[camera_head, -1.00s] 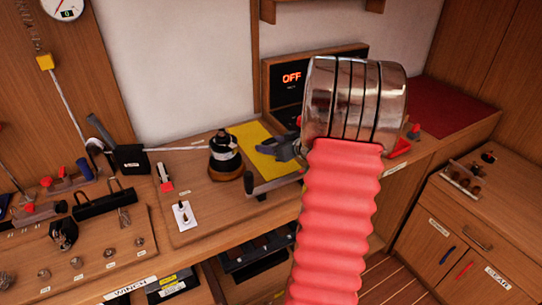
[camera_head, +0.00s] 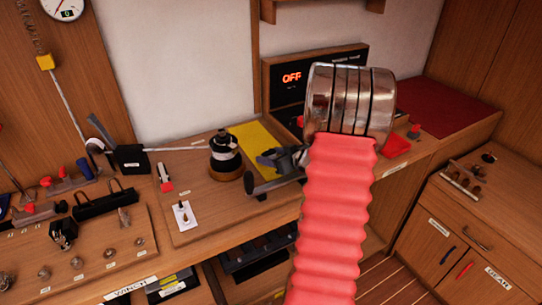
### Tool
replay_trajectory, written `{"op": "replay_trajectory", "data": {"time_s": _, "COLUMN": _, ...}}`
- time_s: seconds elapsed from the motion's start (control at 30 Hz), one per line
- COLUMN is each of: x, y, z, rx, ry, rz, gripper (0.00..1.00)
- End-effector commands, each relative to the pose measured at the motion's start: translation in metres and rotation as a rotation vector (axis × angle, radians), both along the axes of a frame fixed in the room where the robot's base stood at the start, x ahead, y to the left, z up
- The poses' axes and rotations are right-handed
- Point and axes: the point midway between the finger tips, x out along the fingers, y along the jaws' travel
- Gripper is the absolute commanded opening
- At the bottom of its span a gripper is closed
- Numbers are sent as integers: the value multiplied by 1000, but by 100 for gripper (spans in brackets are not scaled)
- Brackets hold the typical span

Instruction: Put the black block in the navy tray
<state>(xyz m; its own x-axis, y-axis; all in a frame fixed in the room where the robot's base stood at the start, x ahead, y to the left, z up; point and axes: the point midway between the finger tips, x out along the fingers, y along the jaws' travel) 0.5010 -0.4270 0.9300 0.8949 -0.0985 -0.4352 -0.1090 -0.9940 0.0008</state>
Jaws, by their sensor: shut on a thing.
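My gripper (camera_head: 272,160) is grey and small in the view, out to the left of my arm's metal end, above the bench beside the yellow sheet. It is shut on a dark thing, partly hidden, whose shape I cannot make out. I cannot tell whether this is the black block. A black box-shaped thing (camera_head: 132,158) sits on the bench at the left, with a white line running from it. I cannot pick out the navy tray with certainty; dark trays (camera_head: 252,256) show in the opening under the bench.
My red bellows arm and metal end cover the middle right. A black winch drum (camera_head: 225,150) stands left of the yellow sheet (camera_head: 250,135). A dark red mat (camera_head: 445,105) lies at the back right. A lower cabinet (camera_head: 475,235) stands at the right.

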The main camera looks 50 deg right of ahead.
Motion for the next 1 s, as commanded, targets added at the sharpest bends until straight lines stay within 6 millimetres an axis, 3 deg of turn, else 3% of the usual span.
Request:
{"op": "replay_trajectory", "data": {"time_s": 0.03, "x": 0, "y": 0, "z": -1, "rx": 1, "ry": 0, "rz": 0, "gripper": 24}}
{"op": "replay_trajectory", "data": {"time_s": 0.07, "x": 0, "y": 0, "z": -1, "rx": 0, "ry": 0, "rz": 0, "gripper": 56}}
{"op": "replay_trajectory", "data": {"time_s": 0.3, "x": 0, "y": 0, "z": -1, "rx": 1, "ry": 0, "rz": 0, "gripper": 73}}
{"op": "replay_trajectory", "data": {"time_s": 0.67, "x": -3, "y": 0, "z": 1, "rx": 0, "ry": 0, "rz": -2, "gripper": 74}}
{"op": "replay_trajectory", "data": {"time_s": 0.87, "x": -20, "y": 1, "z": 10, "rx": 0, "ry": -1, "rz": -4, "gripper": 74}}
{"op": "replay_trajectory", "data": {"time_s": 1.0, "x": -42, "y": 3, "z": 17, "rx": 0, "ry": 0, "rz": -5, "gripper": 74}}
